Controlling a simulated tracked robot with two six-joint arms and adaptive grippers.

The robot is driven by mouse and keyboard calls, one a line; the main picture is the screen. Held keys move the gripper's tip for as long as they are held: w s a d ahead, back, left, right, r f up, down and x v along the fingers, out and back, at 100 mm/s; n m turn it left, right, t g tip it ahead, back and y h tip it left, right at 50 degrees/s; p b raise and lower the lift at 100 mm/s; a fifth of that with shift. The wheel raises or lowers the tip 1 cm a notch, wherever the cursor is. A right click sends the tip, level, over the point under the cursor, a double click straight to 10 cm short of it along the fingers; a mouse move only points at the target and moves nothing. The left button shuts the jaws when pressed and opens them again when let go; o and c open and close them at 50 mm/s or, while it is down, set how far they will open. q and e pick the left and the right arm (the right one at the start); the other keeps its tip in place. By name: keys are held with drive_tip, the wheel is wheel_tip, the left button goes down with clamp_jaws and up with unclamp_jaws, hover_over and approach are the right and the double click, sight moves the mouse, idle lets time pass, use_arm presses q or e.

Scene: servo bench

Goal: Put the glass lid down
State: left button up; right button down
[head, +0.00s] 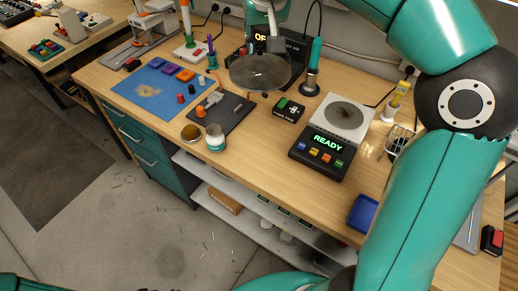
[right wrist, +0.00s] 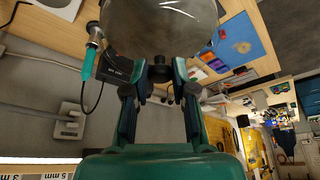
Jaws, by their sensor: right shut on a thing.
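The glass lid (head: 260,73) is a round, smoky, see-through disc. It hangs above the back of the bench, in front of the black station with an orange display. My right gripper (head: 275,42) is above the lid and shut on its knob; the fingertips are partly hidden behind the arm in the head view. In the right wrist view the lid (right wrist: 160,22) fills the top middle, and its dark knob (right wrist: 160,70) sits between the fingers of my right gripper (right wrist: 159,88). My left gripper is not in view.
A blue mat (head: 150,91) with small coloured parts lies left, beside a dark tray (head: 232,117). A teal soldering iron (head: 315,58) stands right of the lid. A small black box (head: 288,110) and a scale reading READY (head: 325,147) are further right.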

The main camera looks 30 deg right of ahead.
sight(261, 58)
drive_tip(key=f+b, duration=0.4)
drive_tip(key=f, duration=0.2)
drive_tip(key=shift+w+b, duration=0.2)
drive_tip(key=shift+b, duration=0.15)
wheel_tip(261, 58, down, 21)
drive_tip(key=b, duration=0.2)
drive_tip(key=shift+r+b, duration=0.15)
drive_tip(key=shift+b, duration=0.25)
drive_tip(key=c, duration=1)
unclamp_jaws()
drive_tip(key=shift+o, duration=0.2)
drive_tip(key=v, duration=1.2)
